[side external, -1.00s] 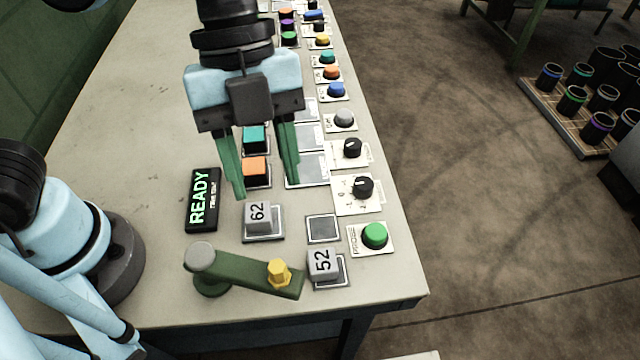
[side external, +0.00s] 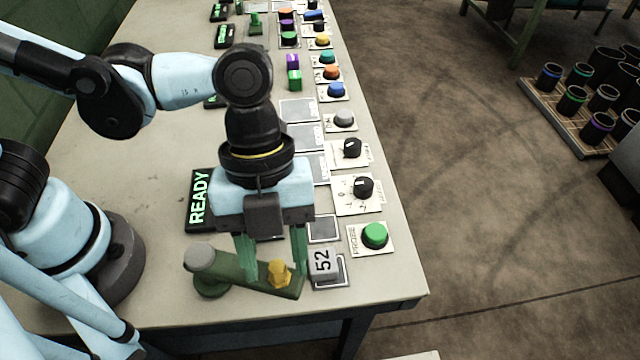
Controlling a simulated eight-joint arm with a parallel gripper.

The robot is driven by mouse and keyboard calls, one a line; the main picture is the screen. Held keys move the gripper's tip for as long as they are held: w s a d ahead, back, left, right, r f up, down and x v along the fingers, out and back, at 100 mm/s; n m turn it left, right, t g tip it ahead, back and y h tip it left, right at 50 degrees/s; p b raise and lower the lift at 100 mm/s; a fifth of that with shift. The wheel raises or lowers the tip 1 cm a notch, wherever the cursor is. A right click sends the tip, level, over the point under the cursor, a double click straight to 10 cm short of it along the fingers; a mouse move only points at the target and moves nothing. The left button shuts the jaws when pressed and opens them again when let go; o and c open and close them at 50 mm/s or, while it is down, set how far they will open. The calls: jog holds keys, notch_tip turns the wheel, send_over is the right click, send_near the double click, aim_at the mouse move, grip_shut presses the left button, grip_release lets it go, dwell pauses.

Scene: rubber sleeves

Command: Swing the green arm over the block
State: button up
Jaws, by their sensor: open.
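The green arm (side external: 232,280) lies low across the near end of the table, its grey-capped pivot (side external: 201,257) at the left and a yellow knob (side external: 279,274) near its right end. A grey block marked 52 (side external: 322,261) sits on a pad just right of the arm's free end. My gripper (side external: 272,272) is open, pointing down, with its green fingers just behind or around the yellow knob; contact is unclear. The grey block marked 62 is hidden behind my gripper.
A green button (side external: 375,235) and black dials (side external: 363,187) line the table's right edge. An empty pad (side external: 323,229) lies behind block 52. The READY display (side external: 200,199) stands left of my gripper. The table's left side is mostly clear.

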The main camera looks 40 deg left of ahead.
jog(key=shift+x, duration=1.1)
grip_shut()
